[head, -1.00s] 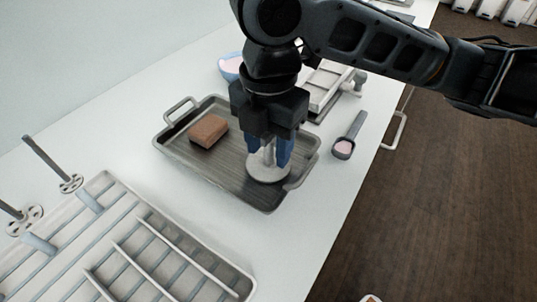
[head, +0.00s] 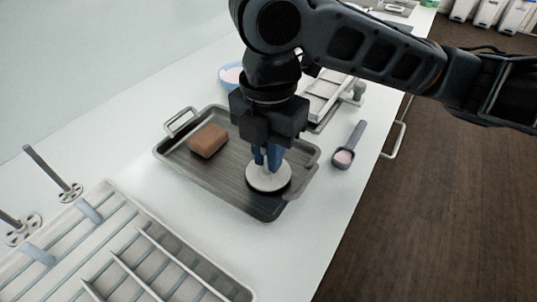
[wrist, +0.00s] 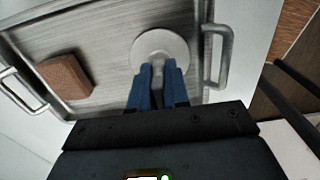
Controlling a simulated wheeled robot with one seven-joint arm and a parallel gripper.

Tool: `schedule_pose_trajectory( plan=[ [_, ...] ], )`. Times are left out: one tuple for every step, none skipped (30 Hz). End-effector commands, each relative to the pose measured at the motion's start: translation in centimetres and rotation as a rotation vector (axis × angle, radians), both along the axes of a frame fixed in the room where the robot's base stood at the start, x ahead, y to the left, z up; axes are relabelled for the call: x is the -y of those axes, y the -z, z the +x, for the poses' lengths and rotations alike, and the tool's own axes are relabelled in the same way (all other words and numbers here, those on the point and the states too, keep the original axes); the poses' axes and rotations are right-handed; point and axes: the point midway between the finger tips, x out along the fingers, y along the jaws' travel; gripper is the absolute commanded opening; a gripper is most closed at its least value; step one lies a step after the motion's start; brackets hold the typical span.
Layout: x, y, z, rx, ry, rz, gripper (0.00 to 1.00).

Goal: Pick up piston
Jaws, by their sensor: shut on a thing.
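The piston (head: 268,181) is a pale grey round disc with a short stem rising from its middle. It is in the right part of a grey metal tray (head: 222,190), and a dark shadow shows beside the disc. My gripper (head: 268,160) points down over it, its blue fingers shut on the stem. In the wrist view the disc (wrist: 160,48) shows beyond the fingertips (wrist: 158,68), which hide most of the stem. The disc looks at or just above the tray floor; I cannot tell which.
A brown block (head: 208,141) lies in the tray's left part. A scoop with pink contents (head: 343,158) lies right of the tray near the counter edge. A pale rack (head: 150,255) stands front left, with strainer-like tools (head: 66,190) beside it. A blue bowl (head: 229,78) is behind.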

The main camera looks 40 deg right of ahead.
Motion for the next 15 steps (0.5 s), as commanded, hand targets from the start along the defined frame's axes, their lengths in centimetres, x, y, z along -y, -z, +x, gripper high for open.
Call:
schedule_pose_trajectory(
  plan=[
    [0.0,-0.4,0.0,0.001,-0.001,-0.001,0.00],
    [0.0,-0.6,0.0,0.001,-0.001,-0.001,0.00],
    [0.0,-1.0,0.0,0.001,-0.002,-0.001,0.00],
    [0.0,-1.4,0.0,0.001,-0.002,-0.001,0.00],
    [0.0,-1.8,0.0,0.002,-0.001,0.000,0.00],
    [0.0,-2.4,0.1,0.003,0.000,0.001,0.00],
    [0.0,-2.8,0.1,0.002,-0.001,0.000,0.00],
    [0.0,-3.4,0.1,0.003,-0.001,-0.001,0.00],
    [0.0,-4.1,0.0,0.003,-0.003,0.000,0.00],
    [0.7,-4.2,-0.3,0.003,0.002,0.000,0.00],
    [1.2,-4.5,-0.6,0.003,0.004,0.000,0.00],
    [1.8,-4.9,-1.0,0.002,0.004,0.000,0.00],
    [2.3,-5.2,-1.3,0.003,0.004,-0.001,0.00],
    [2.8,-5.6,-1.6,0.003,0.005,-0.002,0.00],
    [3.5,-6.0,-2.0,0.003,0.005,-0.003,0.00]
  ],
)
